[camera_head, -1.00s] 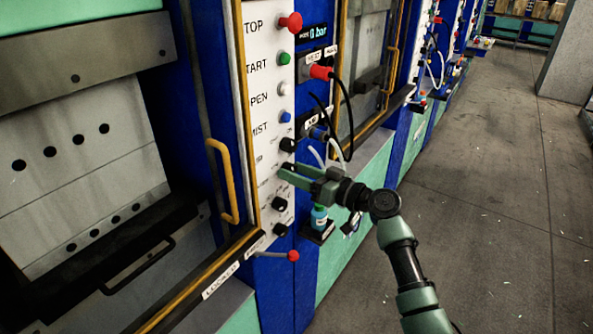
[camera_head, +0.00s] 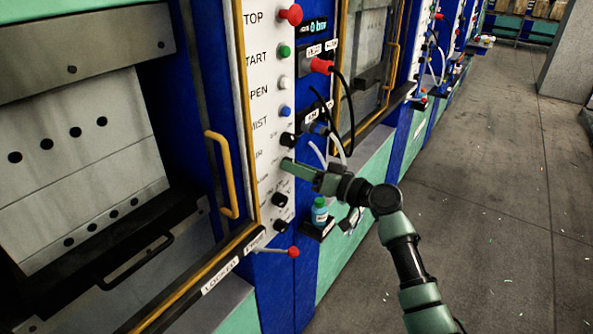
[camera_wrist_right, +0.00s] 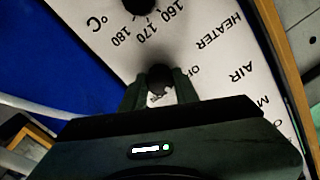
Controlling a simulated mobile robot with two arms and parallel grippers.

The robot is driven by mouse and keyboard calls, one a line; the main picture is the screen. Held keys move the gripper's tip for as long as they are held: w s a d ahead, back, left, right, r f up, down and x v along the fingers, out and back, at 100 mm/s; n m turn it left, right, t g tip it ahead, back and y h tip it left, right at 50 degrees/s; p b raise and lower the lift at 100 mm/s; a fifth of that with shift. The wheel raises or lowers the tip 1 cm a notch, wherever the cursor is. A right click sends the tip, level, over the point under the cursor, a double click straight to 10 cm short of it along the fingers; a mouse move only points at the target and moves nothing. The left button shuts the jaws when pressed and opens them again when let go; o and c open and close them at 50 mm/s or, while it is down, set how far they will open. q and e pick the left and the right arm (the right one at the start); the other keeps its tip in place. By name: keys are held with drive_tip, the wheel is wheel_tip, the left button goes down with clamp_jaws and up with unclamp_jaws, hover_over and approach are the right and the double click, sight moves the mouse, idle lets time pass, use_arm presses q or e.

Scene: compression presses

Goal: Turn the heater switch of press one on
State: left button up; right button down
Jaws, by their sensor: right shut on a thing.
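The white control panel (camera_head: 266,130) of the near press carries a column of buttons and dark knobs. My right gripper (camera_head: 287,164) is at this panel, below the AIR knob (camera_head: 287,140). In the right wrist view the gripper (camera_wrist_right: 160,88) is shut on a small dark knob, the heater switch (camera_wrist_right: 159,74), in line with the HEATER label (camera_wrist_right: 220,31). The fingers sit on both sides of it. Its small on and off marks are partly covered, and I cannot tell which way it points. My left gripper is not in view.
A temperature knob (camera_head: 279,200) and another dark knob (camera_head: 281,226) sit below. A red-tipped lever (camera_head: 293,252), a yellow door handle (camera_head: 222,175), a blue bottle (camera_head: 319,211) and black cables (camera_head: 346,105) are close by.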

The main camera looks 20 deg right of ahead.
drive_tip(key=m, duration=0.8)
drive_tip(key=shift+m+p, duration=0.35)
drive_tip(key=shift+m, duration=0.05)
idle(0.4)
drive_tip(key=c, duration=1.1)
unclamp_jaws()
drive_tip(key=shift+o, duration=0.2)
